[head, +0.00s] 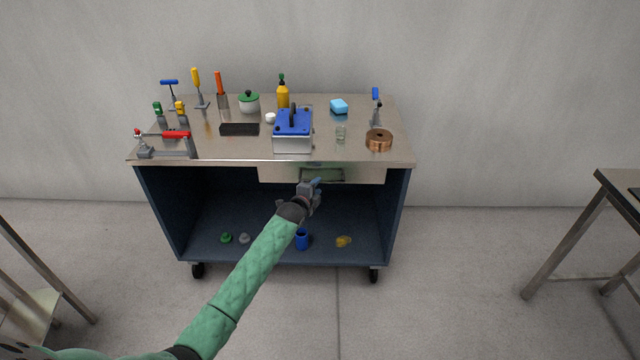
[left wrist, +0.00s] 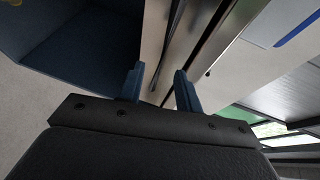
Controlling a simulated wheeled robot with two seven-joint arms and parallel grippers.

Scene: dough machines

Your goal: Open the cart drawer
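The cart (head: 175,215) has a steel top (head: 230,148) and a dark blue open lower bay. A steel drawer front (head: 365,173) sits under the right part of the top, with a dark greenish slot at its middle; it looks flush or nearly so. My left gripper (head: 316,183) is at this slot, partly covering the drawer's lower edge. In the left wrist view, the blue fingers of the left gripper (left wrist: 160,85) stand apart, with steel strips and edges of the cart close beyond them. Contact cannot be told. My right gripper is not in view.
On the top stand clamps, a blue-lidded metal box (head: 293,132), a green-lidded pot (head: 249,103), a yellow bottle (head: 283,96) and a copper coil (head: 379,140). A blue cup (head: 302,240) is in the lower bay. A table (head: 610,215) stands at right; floor between is clear.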

